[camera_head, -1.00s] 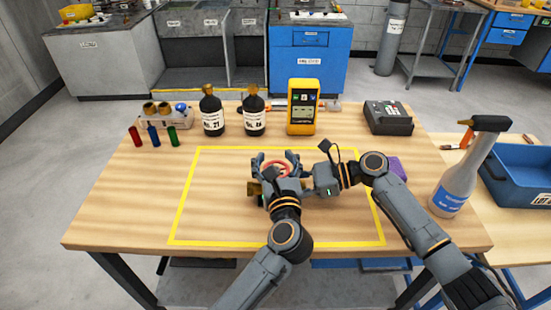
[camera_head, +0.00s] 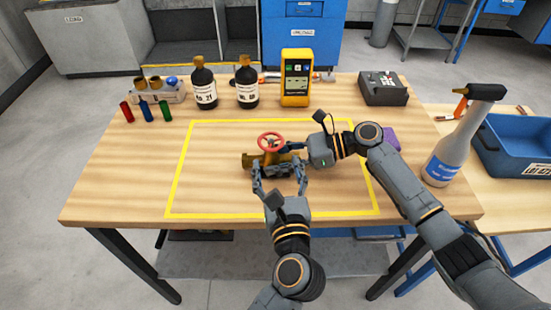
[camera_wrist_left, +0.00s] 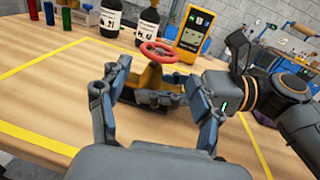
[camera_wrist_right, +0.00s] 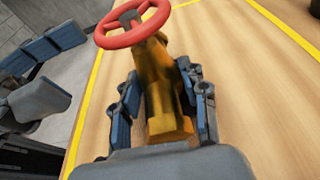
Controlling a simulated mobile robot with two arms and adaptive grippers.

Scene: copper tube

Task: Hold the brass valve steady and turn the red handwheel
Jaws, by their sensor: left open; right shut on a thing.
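The brass valve (camera_head: 252,161) lies inside the yellow outline on the table, with the red handwheel (camera_head: 271,142) on top. In the right wrist view the valve body (camera_wrist_right: 160,90) sits between the fingers of my right gripper (camera_wrist_right: 163,112), which is shut on it from the right side. My left gripper (camera_head: 280,178) is open and empty, just in front of the valve. In the left wrist view its spread fingers (camera_wrist_left: 158,118) frame the valve, and the red handwheel (camera_wrist_left: 158,52) shows beyond them, apart from the fingers.
Two dark bottles (camera_head: 203,88) and a yellow meter (camera_head: 295,80) stand at the back. Small coloured cylinders (camera_head: 147,111) are at the left. A spray bottle (camera_head: 450,145) and blue bin (camera_head: 515,145) are at the right. The front-left tabletop is clear.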

